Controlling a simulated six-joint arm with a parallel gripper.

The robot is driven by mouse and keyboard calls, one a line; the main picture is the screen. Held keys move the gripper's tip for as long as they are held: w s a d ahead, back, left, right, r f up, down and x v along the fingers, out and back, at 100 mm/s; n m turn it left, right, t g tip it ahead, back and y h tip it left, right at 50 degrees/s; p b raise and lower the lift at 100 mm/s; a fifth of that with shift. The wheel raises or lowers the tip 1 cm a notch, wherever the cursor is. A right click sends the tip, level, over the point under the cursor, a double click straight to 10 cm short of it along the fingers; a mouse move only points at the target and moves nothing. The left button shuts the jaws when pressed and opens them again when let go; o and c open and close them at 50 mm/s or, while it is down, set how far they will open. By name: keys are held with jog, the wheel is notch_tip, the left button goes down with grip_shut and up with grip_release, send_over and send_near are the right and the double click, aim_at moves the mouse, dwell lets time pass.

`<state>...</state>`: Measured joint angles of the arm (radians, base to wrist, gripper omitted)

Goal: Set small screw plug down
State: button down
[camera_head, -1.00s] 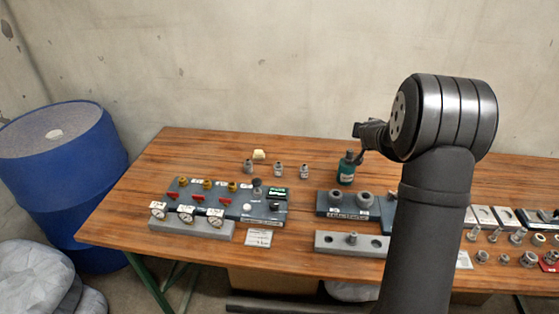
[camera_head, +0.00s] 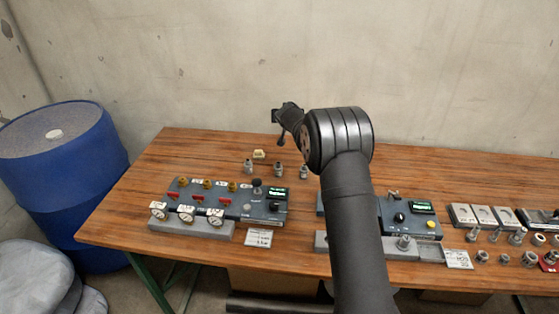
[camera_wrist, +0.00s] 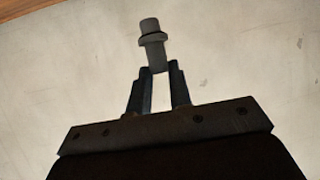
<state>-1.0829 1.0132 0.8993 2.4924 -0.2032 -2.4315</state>
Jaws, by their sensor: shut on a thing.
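My gripper (camera_head: 283,128) is above the back of the table, in front of the wall, in the head view. In the wrist view its two fingers (camera_wrist: 157,74) are shut on a small grey plug (camera_wrist: 152,42). The plug has a collar and juts out past the fingertips, with the pale wall behind it. In the head view the plug cannot be made out clearly. Several small grey fittings stand on the table below and near the gripper, one of them (camera_head: 278,169) almost straight beneath it and another (camera_head: 248,166) to the left.
A small yellowish block (camera_head: 259,154) is at the back of the wooden table (camera_head: 155,172). A gauge and valve panel (camera_head: 232,205) stands in front. A panel with a green display (camera_head: 405,232) and grey plates (camera_head: 463,213) are at right. My arm hides the table's middle.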

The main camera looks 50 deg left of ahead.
jog(key=shift+s+a+f, duration=0.25)
jog(key=shift+a+f, duration=0.05)
jog(key=shift+f, duration=2.3)
jog(key=shift+s+a+f, duration=0.3)
jog(key=shift+a+f, duration=0.05)
jog(key=shift+f, duration=2.3)
jog(key=shift+s+a+f, duration=0.25)
jog(key=shift+a+f, duration=0.05)
jog(key=shift+f, duration=2.3)
jog(key=shift+f, duration=0.2)
jog(key=c, duration=1.3)
grip_release()
jog(key=shift+r, duration=0.2)
jog(key=v, duration=1.2)
jog(key=shift+w+d, duration=0.15)
jog(key=shift+d, duration=0.05)
